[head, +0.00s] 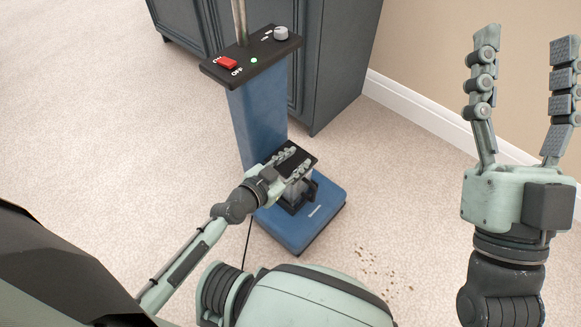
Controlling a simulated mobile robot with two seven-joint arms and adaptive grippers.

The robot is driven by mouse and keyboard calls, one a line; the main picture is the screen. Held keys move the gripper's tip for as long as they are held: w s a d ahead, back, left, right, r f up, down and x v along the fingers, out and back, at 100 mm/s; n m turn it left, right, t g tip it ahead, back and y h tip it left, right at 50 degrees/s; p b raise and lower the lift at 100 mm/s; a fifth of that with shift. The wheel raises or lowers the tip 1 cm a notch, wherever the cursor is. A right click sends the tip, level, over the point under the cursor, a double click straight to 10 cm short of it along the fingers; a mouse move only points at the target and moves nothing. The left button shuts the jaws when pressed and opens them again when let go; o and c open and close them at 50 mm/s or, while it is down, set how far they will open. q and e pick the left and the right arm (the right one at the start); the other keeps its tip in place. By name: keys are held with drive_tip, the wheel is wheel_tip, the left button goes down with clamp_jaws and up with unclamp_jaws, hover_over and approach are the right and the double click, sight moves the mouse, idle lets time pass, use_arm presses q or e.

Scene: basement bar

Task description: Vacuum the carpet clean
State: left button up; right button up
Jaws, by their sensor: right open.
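A blue upright vacuum (258,125) stands on the pale carpet (95,125) in the middle of the head view. A metal pole rises from the panel. My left gripper (298,159) is low at the vacuum, over the black part above its blue base (302,223); whether it grips anything is unclear. My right gripper (523,95) is raised at the right, open and empty. Small brown crumbs (385,272) lie on the carpet right of the base.
A dark grey cabinet (335,60) stands close behind the vacuum. A white baseboard (425,125) and beige wall run along the right. A thin black cord (248,240) hangs by the vacuum's left side. The carpet at the left is clear.

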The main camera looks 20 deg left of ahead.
sight(291, 168)
use_arm(q)
drive_tip(key=f, duration=0.2)
drive_tip(key=a+f, duration=0.1)
drive_tip(key=shift+s+g, duration=0.3)
drive_tip(key=shift+g, duration=0.1)
drive_tip(key=shift+d, duration=0.1)
